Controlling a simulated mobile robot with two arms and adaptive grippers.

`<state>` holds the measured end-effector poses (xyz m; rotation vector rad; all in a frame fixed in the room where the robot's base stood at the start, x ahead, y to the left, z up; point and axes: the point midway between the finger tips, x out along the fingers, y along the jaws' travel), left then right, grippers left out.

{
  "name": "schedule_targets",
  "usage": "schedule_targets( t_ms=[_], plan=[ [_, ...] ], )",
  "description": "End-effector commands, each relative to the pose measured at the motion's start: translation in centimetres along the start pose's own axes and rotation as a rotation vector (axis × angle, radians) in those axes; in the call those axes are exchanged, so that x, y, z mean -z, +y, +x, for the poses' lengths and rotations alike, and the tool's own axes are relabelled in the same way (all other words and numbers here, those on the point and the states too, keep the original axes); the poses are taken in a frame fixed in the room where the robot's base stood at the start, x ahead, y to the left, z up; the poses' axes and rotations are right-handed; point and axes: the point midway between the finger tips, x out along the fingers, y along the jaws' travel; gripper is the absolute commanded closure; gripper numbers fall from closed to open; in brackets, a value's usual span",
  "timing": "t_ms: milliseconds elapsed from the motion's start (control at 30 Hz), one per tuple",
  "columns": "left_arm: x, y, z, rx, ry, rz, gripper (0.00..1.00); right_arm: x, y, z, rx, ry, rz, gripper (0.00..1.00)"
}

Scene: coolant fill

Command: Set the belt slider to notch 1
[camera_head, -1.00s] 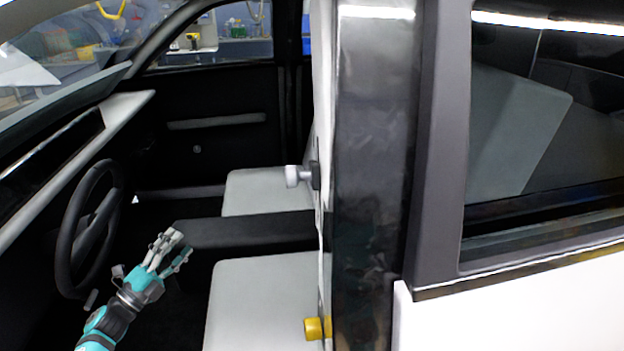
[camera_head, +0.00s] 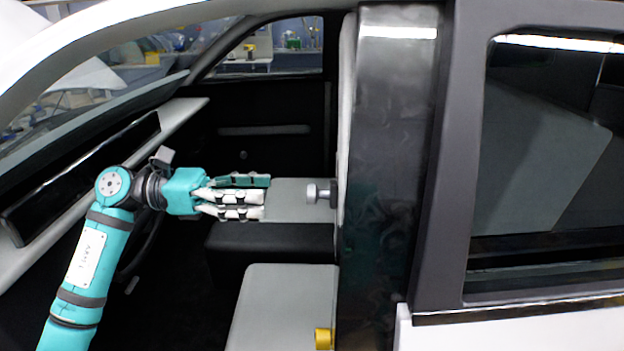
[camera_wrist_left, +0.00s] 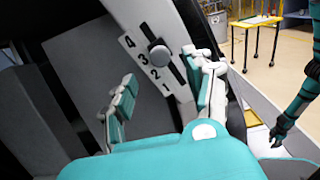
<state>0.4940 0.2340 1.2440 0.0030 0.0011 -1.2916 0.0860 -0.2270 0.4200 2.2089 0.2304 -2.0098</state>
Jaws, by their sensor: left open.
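The belt slider is a grey round knob (camera_head: 318,193) on the inner face of the car's door pillar. In the left wrist view the knob (camera_wrist_left: 160,55) sits on a white strip (camera_wrist_left: 131,17) with a dark slot and numbers 4 to 1 running downward. It is beside the 3; I cannot tell whether it is exactly in that notch. My left gripper (camera_head: 267,196) is open and empty, pointing right at the knob, with a gap before it. In the wrist view its fingers (camera_wrist_left: 160,72) are on either side below the knob. A teal arm with a dark hand (camera_wrist_left: 280,131), apparently my right, hangs at right.
The pillar (camera_head: 390,170) stands right of the slider. A yellow block (camera_head: 323,339) is low on its inner side. Grey seats (camera_head: 285,300) lie below, and the steering wheel is behind my left arm. A yellow table (camera_wrist_left: 257,24) stands outside the car.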

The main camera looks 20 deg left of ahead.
Motion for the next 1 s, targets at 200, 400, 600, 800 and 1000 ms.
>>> schedule_targets(
  t_ms=[200,400,600,800,1000],
  plan=[
    [-0.5,0.0,4.8,0.003,-0.004,-0.002,0.47,0.2,0.3,-2.5,-0.003,-0.001,-0.002,0.71],
    [-0.3,0.0,7.9,0.001,-0.004,-0.003,0.47,0.2,0.7,-3.6,-0.008,-0.002,-0.003,0.71],
    [-0.1,0.0,9.2,0.000,-0.003,-0.002,0.47,0.1,1.1,-4.0,-0.012,-0.003,-0.005,0.71],
    [0.0,0.0,9.3,-0.001,-0.001,-0.001,0.47,0.1,1.2,-3.9,-0.013,-0.004,-0.005,0.71],
    [0.0,0.0,9.2,-0.001,-0.002,-0.002,0.64,0.1,1.1,-3.9,-0.013,-0.004,-0.004,0.71]
  ],
)
